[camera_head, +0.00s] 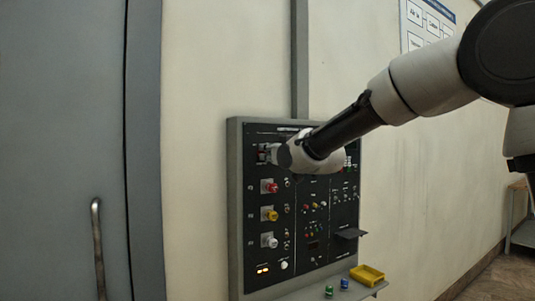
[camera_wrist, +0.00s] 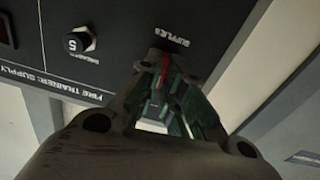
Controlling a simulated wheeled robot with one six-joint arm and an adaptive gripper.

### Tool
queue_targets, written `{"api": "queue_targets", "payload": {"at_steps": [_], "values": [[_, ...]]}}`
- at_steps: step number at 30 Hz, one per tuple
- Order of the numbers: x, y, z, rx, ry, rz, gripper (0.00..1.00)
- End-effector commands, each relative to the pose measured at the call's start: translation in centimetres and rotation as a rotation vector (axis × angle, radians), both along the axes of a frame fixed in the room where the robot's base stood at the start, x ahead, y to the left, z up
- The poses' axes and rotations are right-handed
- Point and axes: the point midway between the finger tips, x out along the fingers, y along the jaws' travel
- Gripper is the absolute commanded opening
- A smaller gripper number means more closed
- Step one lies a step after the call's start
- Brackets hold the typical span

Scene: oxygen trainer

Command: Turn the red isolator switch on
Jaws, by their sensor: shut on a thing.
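The red isolator switch (camera_wrist: 165,66) shows as a thin red strip between my fingertips in the wrist view, under an upside-down printed label. Most of it is hidden by the fingers, so its turned position cannot be read. My gripper (camera_wrist: 168,88) is shut on it, with its fingers on both sides. In the head view my gripper (camera_head: 272,153) reaches in from the right to the upper left of the dark control panel (camera_head: 310,262). The switch's place there (camera_head: 262,156) shows a little dark red beside the fingertips.
Below the gripper are red (camera_head: 269,187), yellow (camera_head: 270,214) and white (camera_head: 269,240) knobs. A yellow tray (camera_head: 367,275) and small green (camera_head: 328,290) and blue (camera_head: 344,284) pieces are on the ledge. A black numbered knob (camera_wrist: 79,42) is close by. Left of the panel is bare wall.

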Motion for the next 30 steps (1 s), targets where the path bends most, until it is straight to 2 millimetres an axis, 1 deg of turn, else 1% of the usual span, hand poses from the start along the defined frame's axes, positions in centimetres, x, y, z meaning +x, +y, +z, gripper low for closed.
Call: {"api": "queue_targets", "payload": {"at_steps": [18, 24, 30], "values": [[0.13, -0.21, -0.15, 0.470, 0.320, -0.001, 0.00], [0.17, -0.25, -0.19, 0.589, 0.400, -0.001, 0.00], [0.18, -0.27, -0.23, 0.670, 0.455, -0.001, 0.00]]}}
